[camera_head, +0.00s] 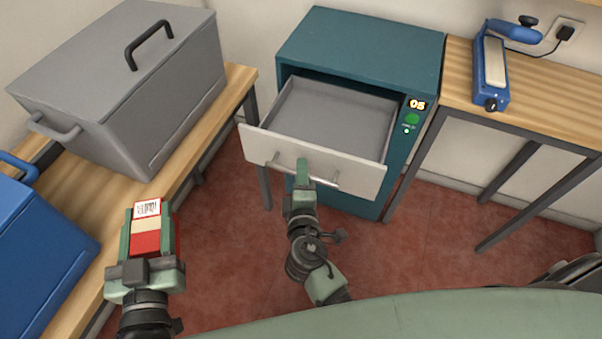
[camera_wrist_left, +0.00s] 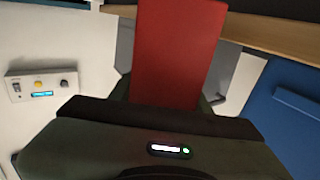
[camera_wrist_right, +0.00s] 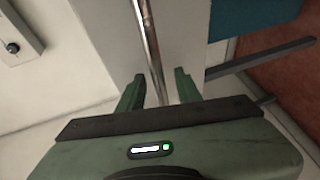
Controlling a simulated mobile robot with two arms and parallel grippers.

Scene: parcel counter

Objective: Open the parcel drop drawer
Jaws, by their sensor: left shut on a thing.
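The teal parcel drop cabinet (camera_head: 360,45) stands at the back centre, its pale-fronted drawer (camera_head: 355,178) pulled well out; the grey inside looks empty. My right gripper (camera_head: 303,172) is at the drawer's metal bar handle (camera_head: 325,180). In the right wrist view the handle (camera_wrist_right: 150,45) runs between the fingers (camera_wrist_right: 160,90), with gaps on both sides, so the gripper is open. My left gripper (camera_head: 150,250) is shut on a red and cream parcel with a barcode label (camera_head: 147,209), at the lower left. Its red face (camera_wrist_left: 178,50) fills the left wrist view's middle.
A large grey lidded box (camera_head: 120,85) and a blue box (camera_head: 35,240) stand on the left wooden table (camera_head: 140,215). A blue and white device (camera_head: 493,70) is on the right table (camera_head: 550,90). The cabinet shows "05" and a green button (camera_head: 412,118).

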